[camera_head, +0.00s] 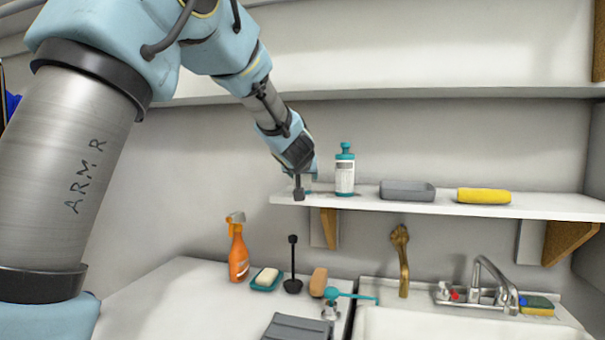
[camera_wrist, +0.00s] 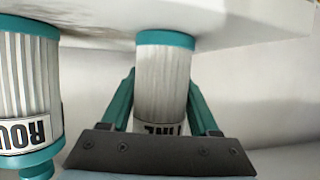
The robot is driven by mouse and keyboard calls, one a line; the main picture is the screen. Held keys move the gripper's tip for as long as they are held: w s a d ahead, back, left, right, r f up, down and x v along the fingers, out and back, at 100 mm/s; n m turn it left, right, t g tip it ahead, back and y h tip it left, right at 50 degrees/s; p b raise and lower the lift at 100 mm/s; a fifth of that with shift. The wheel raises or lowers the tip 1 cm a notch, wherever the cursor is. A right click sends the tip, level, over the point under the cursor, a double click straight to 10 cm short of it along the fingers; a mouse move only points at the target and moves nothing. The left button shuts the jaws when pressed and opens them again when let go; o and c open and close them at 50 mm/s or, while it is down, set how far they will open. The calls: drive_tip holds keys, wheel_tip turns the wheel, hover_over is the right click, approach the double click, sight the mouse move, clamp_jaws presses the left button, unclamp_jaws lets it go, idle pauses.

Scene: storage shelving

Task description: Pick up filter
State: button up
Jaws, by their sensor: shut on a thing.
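A pleated pale filter (camera_wrist: 163,75) with a teal end band stands between the two teal fingers of my gripper (camera_wrist: 160,95) in the wrist view. Its label is partly hidden by the dark gripper bar; letters like "INE" show upside down. My gripper is shut on this filter. In the head view my gripper (camera_head: 302,186) is at the left end of the wall shelf and mostly hides the filter. A second pleated cylinder (camera_wrist: 25,85), with teal ends and a label starting "ROU", stands beside it at the left of the wrist view, apart from the fingers.
The white shelf (camera_head: 400,205) also bears a white bottle-like item with teal top (camera_head: 345,172) close right of my gripper, a grey tray (camera_head: 407,191) and a yellow item (camera_head: 484,196). Below are an orange spray bottle (camera_head: 238,255), brushes and a faucet (camera_head: 485,285).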

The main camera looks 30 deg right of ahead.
clamp_jaws()
drive_tip(key=shift+r, duration=0.15)
